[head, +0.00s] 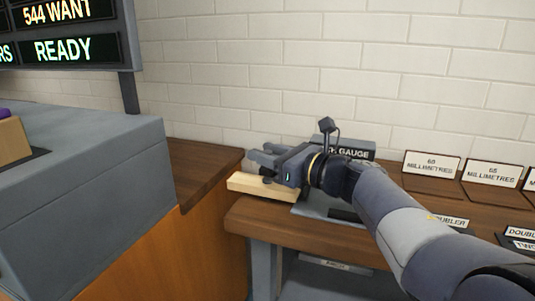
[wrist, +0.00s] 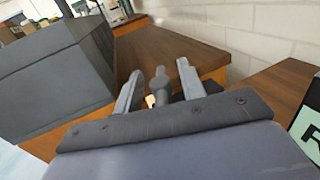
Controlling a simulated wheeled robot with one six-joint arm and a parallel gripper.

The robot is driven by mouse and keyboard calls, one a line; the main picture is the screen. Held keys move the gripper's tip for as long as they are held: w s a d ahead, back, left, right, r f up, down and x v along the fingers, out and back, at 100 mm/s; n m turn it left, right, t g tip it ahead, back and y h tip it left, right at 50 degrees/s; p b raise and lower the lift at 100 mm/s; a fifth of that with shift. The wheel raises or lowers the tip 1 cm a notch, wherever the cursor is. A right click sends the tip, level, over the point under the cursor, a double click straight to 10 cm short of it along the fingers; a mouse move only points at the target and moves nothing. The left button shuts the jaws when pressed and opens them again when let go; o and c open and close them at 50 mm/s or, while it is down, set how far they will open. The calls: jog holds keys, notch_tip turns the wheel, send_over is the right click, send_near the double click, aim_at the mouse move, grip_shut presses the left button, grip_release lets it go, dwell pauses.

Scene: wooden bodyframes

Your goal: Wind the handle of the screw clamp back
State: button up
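My gripper (head: 262,155) reaches over the left end of the wooden bench in the head view. In the wrist view its two grey fingers (wrist: 160,70) stand apart. A grey rod with a rounded top (wrist: 160,76), which looks like part of the screw clamp, shows between the fingers with a gap on each side. I cannot tell its height relative to the fingertips. A pale wooden bar (head: 262,188) lies below my gripper, and a small piece of it shows in the wrist view (wrist: 151,100). The rest of the clamp is hidden by my gripper.
A box lettered GAUGE (head: 348,150) stands behind my wrist. Signs reading 60 MILLIMETRES (head: 431,164) and 65 MILLIMETRES (head: 491,173) stand to the right. A large grey block (head: 90,165) is at left, and a brick wall is behind.

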grip_shut()
jog(key=shift+n+g+y, duration=0.4)
jog(key=shift+g, duration=0.1)
jog(key=n+g+y, duration=0.1)
jog(key=n+g, duration=0.1)
jog(key=g, duration=0.1)
jog(key=shift+n+y, duration=0.3)
jog(key=shift+n+g+y, duration=0.6)
jog(key=shift+n+g, duration=0.8)
jog(key=shift+g, duration=1)
jog(key=shift+o, duration=0.2)
grip_release()
